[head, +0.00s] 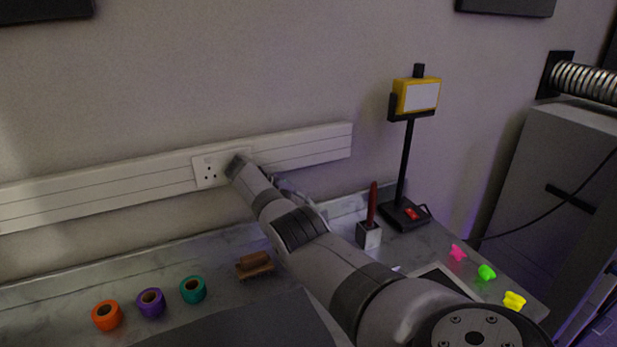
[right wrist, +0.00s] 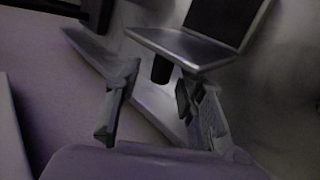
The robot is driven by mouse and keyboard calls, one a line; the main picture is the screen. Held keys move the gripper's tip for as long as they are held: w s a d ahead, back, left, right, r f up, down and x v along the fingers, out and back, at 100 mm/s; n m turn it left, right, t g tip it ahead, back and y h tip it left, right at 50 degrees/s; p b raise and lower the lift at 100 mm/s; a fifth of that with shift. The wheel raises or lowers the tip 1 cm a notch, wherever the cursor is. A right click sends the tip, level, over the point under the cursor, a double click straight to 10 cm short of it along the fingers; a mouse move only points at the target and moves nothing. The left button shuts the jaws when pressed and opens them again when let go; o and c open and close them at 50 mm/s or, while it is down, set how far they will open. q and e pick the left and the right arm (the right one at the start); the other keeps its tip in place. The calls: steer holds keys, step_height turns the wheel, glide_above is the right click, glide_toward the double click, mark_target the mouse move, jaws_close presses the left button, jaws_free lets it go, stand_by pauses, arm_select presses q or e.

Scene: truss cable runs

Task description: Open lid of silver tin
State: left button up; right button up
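I cannot make out the silver tin for certain in either view. In the head view, a pale-rimmed flat thing (head: 440,274) on the bench is partly hidden behind my right arm. In the right wrist view, a metallic flat piece (right wrist: 178,47) with a dark panel rising from it lies just beyond my fingers; I cannot tell whether it is the tin or its lid. My left gripper is in neither view.
Orange (head: 107,315), purple (head: 151,302) and teal (head: 193,289) rolls lie at the left. A brown block (head: 254,265), a red-handled tool in a holder (head: 369,235) and a lamp-like stand (head: 404,213) stand further right. Pink, green (head: 486,272) and yellow pieces lie near the right edge.

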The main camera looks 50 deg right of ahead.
steer(key=v, duration=0.6)
steer(key=shift+a, duration=0.1)
stand_by(0.6)
